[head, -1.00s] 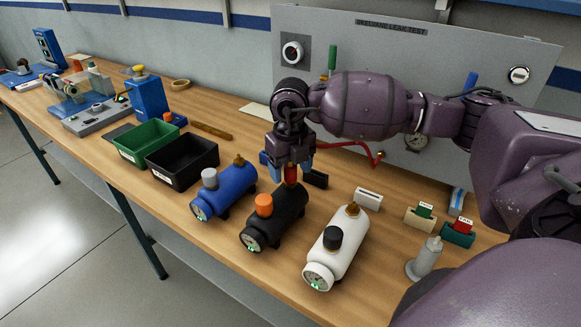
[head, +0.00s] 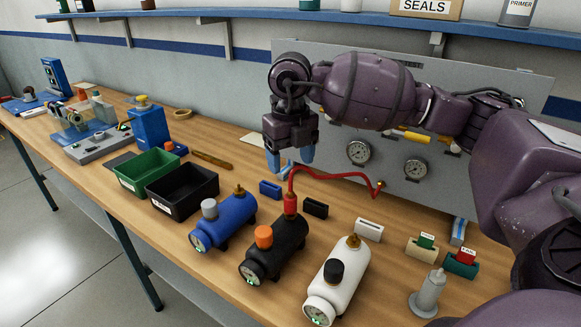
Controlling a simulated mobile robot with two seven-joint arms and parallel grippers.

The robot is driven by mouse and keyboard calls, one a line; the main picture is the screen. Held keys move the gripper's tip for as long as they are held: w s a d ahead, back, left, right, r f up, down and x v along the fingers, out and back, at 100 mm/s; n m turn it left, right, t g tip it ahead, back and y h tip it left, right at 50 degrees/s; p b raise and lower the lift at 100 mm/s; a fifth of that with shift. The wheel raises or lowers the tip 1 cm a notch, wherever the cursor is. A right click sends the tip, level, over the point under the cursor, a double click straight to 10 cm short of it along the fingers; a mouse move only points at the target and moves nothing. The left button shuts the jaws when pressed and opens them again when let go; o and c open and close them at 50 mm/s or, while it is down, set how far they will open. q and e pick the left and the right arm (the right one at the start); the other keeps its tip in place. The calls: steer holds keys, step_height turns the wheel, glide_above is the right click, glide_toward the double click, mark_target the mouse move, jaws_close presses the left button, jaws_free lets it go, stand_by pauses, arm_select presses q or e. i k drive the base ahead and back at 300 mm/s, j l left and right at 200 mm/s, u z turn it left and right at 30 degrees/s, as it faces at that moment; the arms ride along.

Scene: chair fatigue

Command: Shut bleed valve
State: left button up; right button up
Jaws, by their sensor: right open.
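My right gripper (head: 290,160) is open and empty, fingers down, above the bench and in front of the grey test panel (head: 335,165). A red hose (head: 335,172) runs from the panel to a red fitting (head: 290,203) on top of the black cylinder (head: 285,248). The gripper is above and apart from this fitting. A yellow handle (head: 412,136) shows on the panel just under my arm; I cannot tell if it is the bleed valve. My arm hides the upper panel. My left gripper is out of view.
A blue cylinder (head: 232,222) and a white cylinder (head: 346,278) flank the black one. Green and black bins (head: 187,196) stand to the left. Gauges (head: 360,152) sit on the panel. A wall shelf (head: 350,17) runs above it.

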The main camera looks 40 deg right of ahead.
mark_target(409, 136)
steer(key=k+j, duration=0.8)
steer(key=k, duration=0.05)
